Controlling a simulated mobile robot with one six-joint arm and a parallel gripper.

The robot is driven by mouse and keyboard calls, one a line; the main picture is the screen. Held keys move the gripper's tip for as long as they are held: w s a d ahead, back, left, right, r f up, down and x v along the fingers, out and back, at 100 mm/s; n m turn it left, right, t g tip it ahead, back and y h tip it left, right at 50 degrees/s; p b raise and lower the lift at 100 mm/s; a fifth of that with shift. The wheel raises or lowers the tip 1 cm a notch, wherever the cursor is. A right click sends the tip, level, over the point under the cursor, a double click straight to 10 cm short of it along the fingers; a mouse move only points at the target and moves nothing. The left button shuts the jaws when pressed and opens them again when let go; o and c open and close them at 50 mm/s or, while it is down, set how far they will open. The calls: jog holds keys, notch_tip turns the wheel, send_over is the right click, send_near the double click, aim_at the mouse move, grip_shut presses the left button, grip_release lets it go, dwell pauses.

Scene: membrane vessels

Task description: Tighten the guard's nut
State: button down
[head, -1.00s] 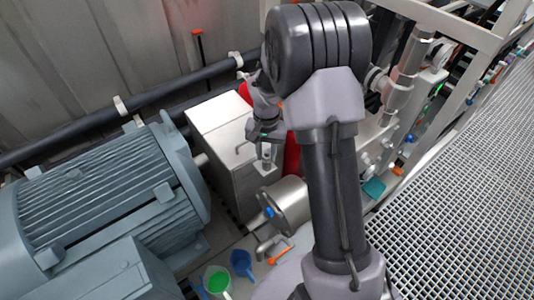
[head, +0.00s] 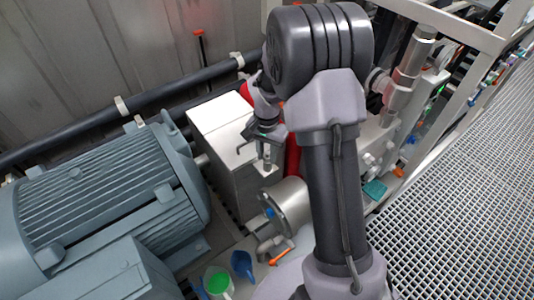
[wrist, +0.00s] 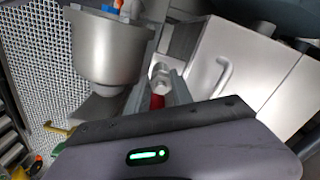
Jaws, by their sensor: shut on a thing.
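The guard is a pale metal box (head: 228,140) beside the motor, with a bent handle on its face; it also shows in the wrist view (wrist: 208,58). A small metal tab with the nut (wrist: 161,75) sticks out at its near side. My gripper (head: 267,160) points down at this tab in the head view. In the wrist view my gripper's two fingers (wrist: 160,84) stand on either side of the nut, shut on it. Finger contact is partly hidden by the gripper body. A red part (wrist: 157,101) shows between the fingers, below the nut.
A grey motor (head: 110,190) stands left of the box. A round metal housing (head: 287,205) with a blue lever is close in front; it looms left in the wrist view (wrist: 112,45). Green and blue scoops (head: 217,280) lie at the bottom. Metal grating (head: 460,190) lies right.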

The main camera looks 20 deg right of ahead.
aim_at(267, 157)
jog(key=c, duration=1.1)
grip_release()
notch_tip(267, 157, up, 17)
jog(key=p, duration=0.6)
jog(key=shift+r+p, duration=0.2)
jog(key=shift+p, duration=0.15)
